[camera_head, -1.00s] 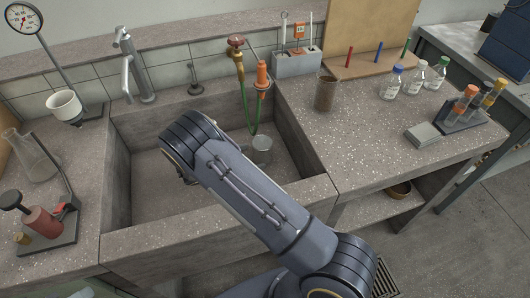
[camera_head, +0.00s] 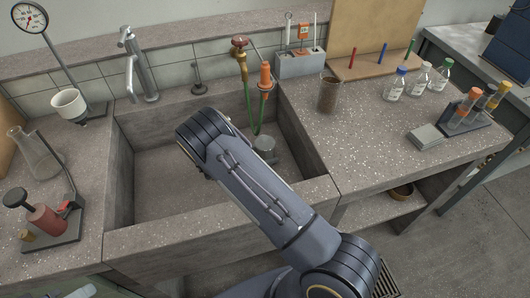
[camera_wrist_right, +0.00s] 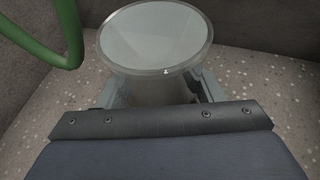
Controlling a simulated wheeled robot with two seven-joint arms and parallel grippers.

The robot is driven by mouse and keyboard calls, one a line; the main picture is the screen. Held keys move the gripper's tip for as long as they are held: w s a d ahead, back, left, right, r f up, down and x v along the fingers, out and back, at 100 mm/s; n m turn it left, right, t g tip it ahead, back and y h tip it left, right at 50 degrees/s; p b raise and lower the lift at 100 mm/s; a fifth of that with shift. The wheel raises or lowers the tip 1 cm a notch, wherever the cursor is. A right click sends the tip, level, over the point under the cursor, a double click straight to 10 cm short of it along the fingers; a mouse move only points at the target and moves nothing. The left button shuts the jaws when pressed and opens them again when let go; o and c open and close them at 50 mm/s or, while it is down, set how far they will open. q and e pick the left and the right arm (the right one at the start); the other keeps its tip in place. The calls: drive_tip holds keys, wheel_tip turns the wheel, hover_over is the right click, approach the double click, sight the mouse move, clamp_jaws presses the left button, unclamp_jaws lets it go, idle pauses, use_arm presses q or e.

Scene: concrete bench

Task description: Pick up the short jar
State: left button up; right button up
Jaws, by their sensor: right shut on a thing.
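The short jar (camera_head: 265,146) is a small, clear to greyish round vessel inside the sink, near its right back part. In the right wrist view the jar (camera_wrist_right: 155,38) shows its round pale top and rim close to the camera. My right gripper (camera_wrist_right: 160,90) has one finger on each side of the jar's body and is shut on it. Its fingertips are partly hidden by the jar and the gripper's body. In the head view my right arm hides the gripper. I cannot tell whether the jar is clear of the sink floor. My left gripper is not in view.
The stone sink (camera_head: 145,245) has high walls around the jar. A green hose (camera_wrist_right: 68,35) hangs close beside it from a red-handled tap (camera_head: 238,42). A beaker of brown stuff (camera_head: 328,95) stands on the right counter, with several bottles beyond.

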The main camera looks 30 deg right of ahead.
drive_tip(key=c, duration=0.5)
drive_tip(key=shift+r, duration=0.15)
